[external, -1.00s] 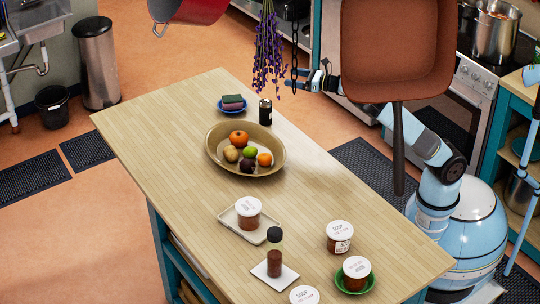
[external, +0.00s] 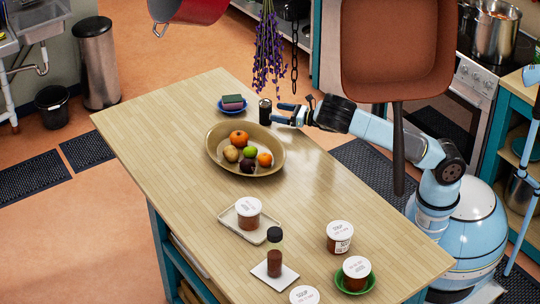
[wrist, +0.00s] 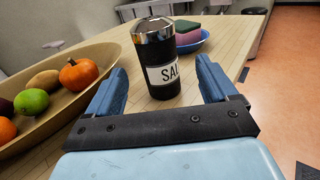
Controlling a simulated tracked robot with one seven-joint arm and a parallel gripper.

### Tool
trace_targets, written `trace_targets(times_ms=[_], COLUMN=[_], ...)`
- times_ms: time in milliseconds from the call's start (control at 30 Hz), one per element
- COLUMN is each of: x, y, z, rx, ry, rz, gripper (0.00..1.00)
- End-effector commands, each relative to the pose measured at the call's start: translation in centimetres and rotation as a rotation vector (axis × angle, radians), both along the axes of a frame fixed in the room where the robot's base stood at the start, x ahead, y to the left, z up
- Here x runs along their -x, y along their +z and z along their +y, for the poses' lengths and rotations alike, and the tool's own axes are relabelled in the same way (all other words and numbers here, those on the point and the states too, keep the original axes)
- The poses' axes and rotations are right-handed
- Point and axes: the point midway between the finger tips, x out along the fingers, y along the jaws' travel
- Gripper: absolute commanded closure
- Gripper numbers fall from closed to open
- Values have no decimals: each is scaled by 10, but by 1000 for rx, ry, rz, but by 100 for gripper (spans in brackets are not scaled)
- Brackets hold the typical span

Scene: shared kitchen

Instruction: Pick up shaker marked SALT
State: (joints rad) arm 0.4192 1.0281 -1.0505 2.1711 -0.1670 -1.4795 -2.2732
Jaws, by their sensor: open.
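The shaker (wrist: 161,62) is black with a silver top and a white label reading "SA…" in the wrist view; the rest of the label curves out of sight. It stands upright on the wooden table. My gripper (external: 279,113) is open and points at the shaker from the right. In the wrist view my gripper (wrist: 165,80) has its blue fingers either side of the line to the shaker, which is ahead and not gripped.
A fruit bowl (external: 215,156) lies close beside the shaker. Hanging lavender (external: 268,50) and a chain (external: 294,45) are above. Soup tubs (external: 340,237) and a bottle (external: 275,255) stand at the table's near end.

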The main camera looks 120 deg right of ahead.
Motion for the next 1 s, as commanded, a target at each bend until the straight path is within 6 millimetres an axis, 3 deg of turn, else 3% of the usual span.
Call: trace_targets(times_ms=[700,1000], x=[-49,-53], y=[-1,-1], z=[-56,-62], rx=[0,-1], ry=[1,-1], rz=[0,1], gripper=[14,14])
